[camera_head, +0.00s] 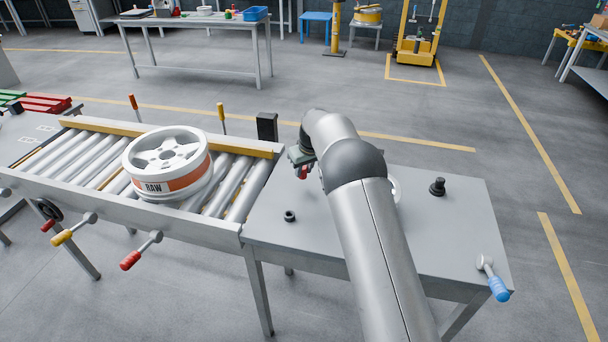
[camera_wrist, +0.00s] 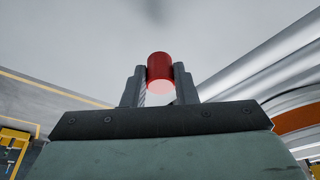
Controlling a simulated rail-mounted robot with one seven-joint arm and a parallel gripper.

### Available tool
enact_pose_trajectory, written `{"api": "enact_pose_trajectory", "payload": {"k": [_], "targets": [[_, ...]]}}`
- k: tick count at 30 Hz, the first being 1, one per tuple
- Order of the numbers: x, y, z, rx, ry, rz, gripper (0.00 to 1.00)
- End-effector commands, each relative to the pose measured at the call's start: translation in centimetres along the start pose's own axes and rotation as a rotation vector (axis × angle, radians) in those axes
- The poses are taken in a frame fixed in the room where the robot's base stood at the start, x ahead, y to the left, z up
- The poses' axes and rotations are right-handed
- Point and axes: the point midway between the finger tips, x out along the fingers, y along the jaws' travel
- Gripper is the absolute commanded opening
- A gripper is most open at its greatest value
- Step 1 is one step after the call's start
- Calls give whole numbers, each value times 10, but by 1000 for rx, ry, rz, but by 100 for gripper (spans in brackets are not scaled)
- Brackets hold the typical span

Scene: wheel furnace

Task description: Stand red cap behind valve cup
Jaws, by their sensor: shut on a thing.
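My gripper (camera_wrist: 160,88) is shut on the red cap (camera_wrist: 159,66), a short red cylinder with a pale pinkish end face, held between its two fingers. In the head view my gripper (camera_head: 301,163) is over the left part of the grey table, and a bit of the red cap (camera_head: 303,173) shows below it. A white round thing (camera_head: 396,190) shows at the right edge of my arm on the table and is mostly hidden by the arm. I cannot tell whether it is the valve cup.
A small dark ring (camera_head: 290,216) lies on the grey table (camera_head: 450,235), left of my arm; a black knob-like piece (camera_head: 437,187) stands right of it. A white wheel marked RAW (camera_head: 167,163) sits on the roller conveyor at left. A black post (camera_head: 267,127) stands near the conveyor's end.

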Motion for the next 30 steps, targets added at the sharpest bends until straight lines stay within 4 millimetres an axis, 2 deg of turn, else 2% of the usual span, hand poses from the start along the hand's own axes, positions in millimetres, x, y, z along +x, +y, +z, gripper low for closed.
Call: {"api": "enact_pose_trajectory", "payload": {"k": [9, 19, 20, 21, 22, 30], "targets": [[34, 1, 7, 0, -2, -1, 0], [40, 1, 9, 0, 0, -1, 0], [38, 1, 8, 0, 0, -1, 31], [38, 1, 8, 0, 0, -1, 42], [38, 1, 8, 0, 0, -1, 48], [37, 1, 8, 0, -1, -1, 48]]}}
